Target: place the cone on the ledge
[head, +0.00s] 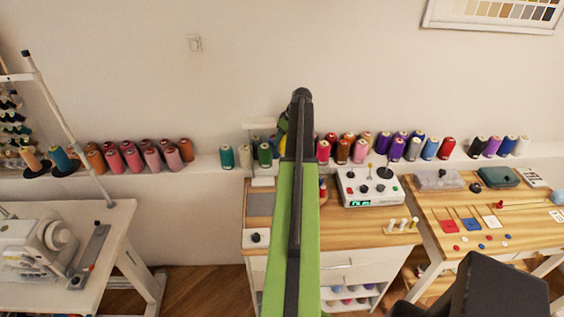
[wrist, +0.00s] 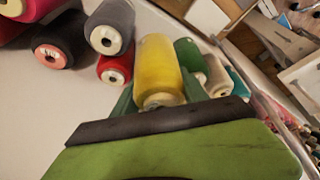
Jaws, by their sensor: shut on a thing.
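A yellow cone of thread (wrist: 158,68) sits between the two green fingers of my gripper (wrist: 160,92) in the wrist view. The gripper is shut on it. In the head view only a sliver of yellow (head: 283,125) shows beside my arm, which hides most of my gripper and the cone. The white ledge (head: 206,163) runs along the wall and bears rows of thread cones. My gripper is at the ledge, in a gap between the green cone (head: 265,154) and the red cone (head: 323,151). I cannot tell whether the yellow cone touches the ledge.
In the wrist view, red (wrist: 113,70) and grey (wrist: 110,28) cones stand close on one side, and green (wrist: 188,54) and cream (wrist: 216,76) cones on the other. Wooden tables (head: 440,207) with a control box (head: 369,188) lie below the ledge. A sewing machine (head: 40,245) is at left.

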